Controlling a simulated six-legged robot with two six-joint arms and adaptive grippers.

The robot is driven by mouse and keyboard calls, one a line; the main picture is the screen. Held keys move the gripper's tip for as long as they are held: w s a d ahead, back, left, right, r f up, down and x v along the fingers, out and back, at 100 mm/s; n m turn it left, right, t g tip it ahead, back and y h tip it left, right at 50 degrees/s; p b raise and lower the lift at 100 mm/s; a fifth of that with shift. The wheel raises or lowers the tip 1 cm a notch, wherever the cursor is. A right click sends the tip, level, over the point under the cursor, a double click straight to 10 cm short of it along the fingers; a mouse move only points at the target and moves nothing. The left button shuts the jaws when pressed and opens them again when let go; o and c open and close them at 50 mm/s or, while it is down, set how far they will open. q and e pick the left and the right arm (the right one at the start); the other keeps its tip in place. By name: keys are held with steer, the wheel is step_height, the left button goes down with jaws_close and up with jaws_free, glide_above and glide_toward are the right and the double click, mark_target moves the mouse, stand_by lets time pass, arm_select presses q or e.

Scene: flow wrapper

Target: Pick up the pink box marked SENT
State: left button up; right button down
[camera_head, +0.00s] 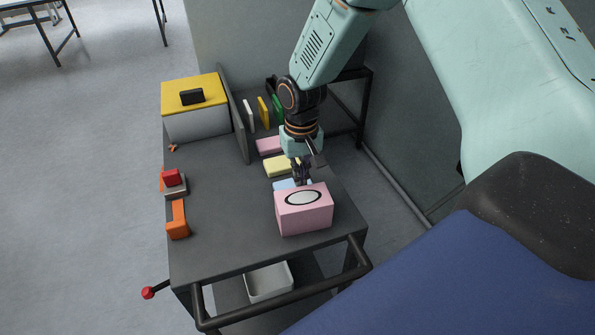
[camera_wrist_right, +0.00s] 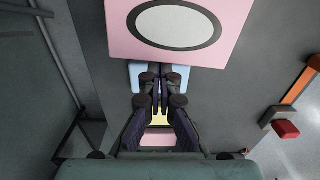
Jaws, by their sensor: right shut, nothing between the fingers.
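A pink box (camera_head: 304,213) with a white oval ringed in black on its top stands upright near the front right of the dark grey table (camera_head: 225,232). I cannot read any marking on it. It also shows at the top of the right wrist view (camera_wrist_right: 180,28). My right gripper (camera_head: 303,183) points down just behind the box's far edge, over a light blue item. It is shut with nothing between its fingers, and the fingers also show in the right wrist view (camera_wrist_right: 160,90). I cannot tell whether it touches the box. My left gripper is not in view.
A yellow-topped box (camera_head: 196,125), a divider (camera_head: 238,115) and an orange tool (camera_head: 177,218) are left. A white bin (camera_head: 268,282) sits below.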

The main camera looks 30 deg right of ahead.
steer(key=f, duration=0.3)
steer(key=a+f, duration=0.1)
steer(key=f, duration=0.1)
steer(key=shift+f+b, duration=0.15)
steer(key=shift+b, duration=0.2)
steer(key=shift+d+f, duration=0.3)
steer(key=shift+f, duration=0.15)
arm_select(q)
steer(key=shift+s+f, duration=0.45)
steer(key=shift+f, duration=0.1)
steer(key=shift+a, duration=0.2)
arm_select(e)
steer(key=shift+a, duration=0.2)
